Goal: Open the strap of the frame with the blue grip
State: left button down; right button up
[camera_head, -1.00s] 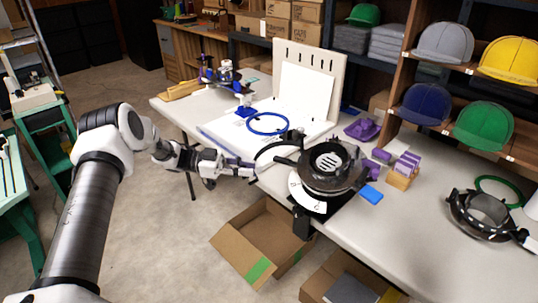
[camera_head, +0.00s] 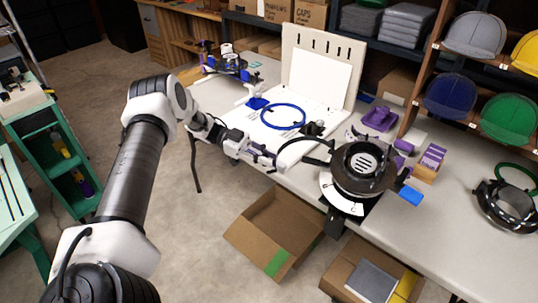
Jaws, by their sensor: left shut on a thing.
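A round black frame (camera_head: 362,165) with a white scale plate stands at the front edge of the table. A blue grip (camera_head: 410,195) shows at its right side. A thin black strap (camera_head: 303,140) arcs out from the frame's left side towards my left gripper. My left gripper (camera_head: 279,164), with purple on its fingers, comes in from the left and is shut at the outer end of this strap. The fingers hide the exact contact. My right gripper is out of view.
A blue ring (camera_head: 283,116) lies on the table behind my left gripper, before an upright slotted white board (camera_head: 322,65). Purple parts (camera_head: 379,118) lie behind the frame. Another black frame (camera_head: 500,205) is at right. An open cardboard box (camera_head: 262,225) sits on the floor below.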

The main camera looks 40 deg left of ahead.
pick_arm(q)
jog(key=shift+s, duration=0.1)
jog(key=c, duration=1)
grip_release()
jog(key=shift+a, duration=0.1)
jog(key=shift+c, duration=0.2)
jog(key=shift+s, duration=0.1)
jog(key=f+v, duration=0.1)
jog(key=v, duration=0.6)
jog(key=shift+a+r, duration=0.35)
jog(key=shift+r, duration=0.1)
